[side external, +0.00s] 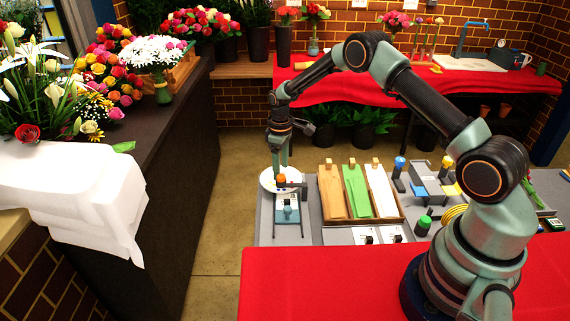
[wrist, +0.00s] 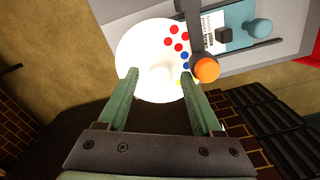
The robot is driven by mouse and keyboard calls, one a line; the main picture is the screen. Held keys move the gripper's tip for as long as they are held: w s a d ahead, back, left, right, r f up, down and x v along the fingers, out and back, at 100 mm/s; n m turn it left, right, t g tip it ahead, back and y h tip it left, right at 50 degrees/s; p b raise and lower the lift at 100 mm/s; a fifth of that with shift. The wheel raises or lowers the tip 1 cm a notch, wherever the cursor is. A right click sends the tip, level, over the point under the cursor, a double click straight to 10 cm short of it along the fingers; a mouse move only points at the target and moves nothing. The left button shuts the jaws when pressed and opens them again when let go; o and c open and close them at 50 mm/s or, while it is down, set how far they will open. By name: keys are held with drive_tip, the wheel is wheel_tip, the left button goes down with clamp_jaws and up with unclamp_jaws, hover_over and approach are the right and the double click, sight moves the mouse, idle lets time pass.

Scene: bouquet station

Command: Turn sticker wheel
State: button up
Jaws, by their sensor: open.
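The sticker wheel is a white disc (side external: 267,183) lying flat at the left end of the grey work table. In the wrist view the disc (wrist: 138,50) carries red, blue and yellow dots, and a pale raised hub shows near its middle. An orange knob (wrist: 206,69) sits at its right edge; it also shows in the side view (side external: 281,178). My gripper (wrist: 160,76) is open and points down over the disc, its fingers apart around the hub area with nothing held. The orange knob is outside the fingers, beside the right one. Contact cannot be told.
A dark bar and a blue-labelled plate with a teal knob (wrist: 257,28) adjoin the wheel. To the right stands a holder with brown, green and white strips (side external: 357,190). A dark counter with flowers (side external: 175,140) lies left, across open floor.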

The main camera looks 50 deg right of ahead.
wheel_tip(320, 180, up, 12)
idle(0.6)
drive_tip(key=shift+r, duration=0.1)
drive_tip(key=s+a+r+m+t, duration=0.1)
drive_tip(key=s+a+r, duration=0.2)
drive_tip(key=s+r, duration=0.3)
drive_tip(key=s+a+r+m+t, duration=0.1)
drive_tip(key=s+a+r+t, duration=0.15)
drive_tip(key=r, duration=0.55)
drive_tip(key=s+a+m+t, duration=0.1)
drive_tip(key=s, duration=0.6)
drive_tip(key=s+a+r+m+t, duration=0.1)
drive_tip(key=s+a, duration=0.1)
drive_tip(key=s, duration=0.6)
drive_tip(key=shift+s+a+r+m, duration=0.15)
drive_tip(key=shift+a+r+m, duration=0.1)
drive_tip(key=shift+m, duration=0.05)
